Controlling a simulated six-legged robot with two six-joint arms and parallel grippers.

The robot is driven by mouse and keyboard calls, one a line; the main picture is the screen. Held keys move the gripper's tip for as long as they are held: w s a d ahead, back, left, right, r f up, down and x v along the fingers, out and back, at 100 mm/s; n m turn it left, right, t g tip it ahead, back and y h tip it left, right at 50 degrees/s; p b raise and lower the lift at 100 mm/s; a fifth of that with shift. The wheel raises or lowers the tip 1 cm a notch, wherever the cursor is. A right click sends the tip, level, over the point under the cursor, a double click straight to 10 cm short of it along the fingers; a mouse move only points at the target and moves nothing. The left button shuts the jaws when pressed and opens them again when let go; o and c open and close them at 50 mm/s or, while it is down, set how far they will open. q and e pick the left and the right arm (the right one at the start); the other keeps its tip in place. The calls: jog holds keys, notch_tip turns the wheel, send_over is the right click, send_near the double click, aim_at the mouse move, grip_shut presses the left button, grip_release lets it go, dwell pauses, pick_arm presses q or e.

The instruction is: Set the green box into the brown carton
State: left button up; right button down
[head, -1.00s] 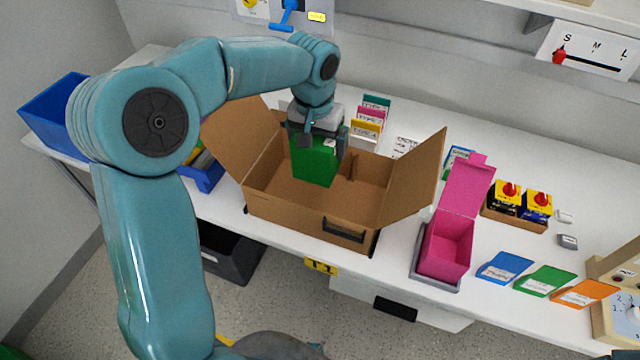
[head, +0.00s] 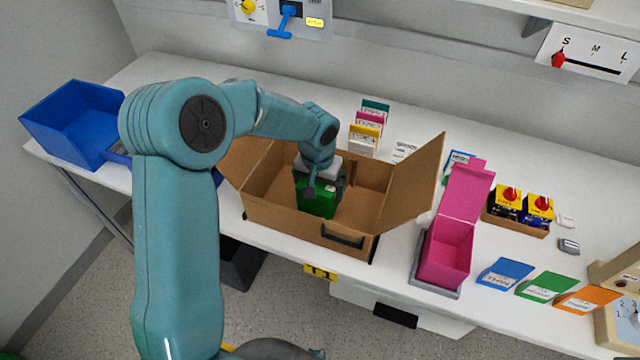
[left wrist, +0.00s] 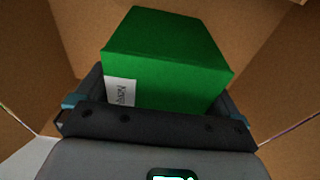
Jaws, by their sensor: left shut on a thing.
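The brown carton (head: 280,222) stands open on the white table, with its flaps spread to the left and right. The green box (head: 317,203) is down inside the carton, between its walls. My left gripper (head: 321,188) is shut on the green box from above. In the left wrist view the green box (left wrist: 165,60) sits between the jaws, with a white label on one side and brown carton walls around it. Whether the box touches the carton floor cannot be told. My right gripper is not in view.
A pink open box (head: 447,250) stands close to the right of the carton. A blue bin (head: 72,120) is at the far left. Colored cards (head: 368,130) stand behind the carton. Flat blue, green and orange folders (head: 546,284) lie at the right front.

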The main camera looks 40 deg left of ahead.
pick_arm(q)
jog(key=o, duration=1)
jog(key=shift+w+f, duration=0.25)
jog(key=shift+f, duration=0.05)
jog(key=shift+c, duration=0.2)
jog(key=shift+s+a+r, duration=0.1)
jog(key=shift+s+r, duration=0.15)
jog(key=r, duration=0.7)
jog(key=s+r, duration=0.1)
jog(key=r, duration=0.3)
jog(key=shift+d+r, duration=0.15)
jog(key=shift+d, duration=0.1)
jog(key=shift+s+r, duration=0.2)
jog(key=shift+r, duration=0.2)
jog(key=shift+w+f, duration=0.1)
jog(key=shift+w, duration=0.05)
jog(key=shift+s, duration=0.25)
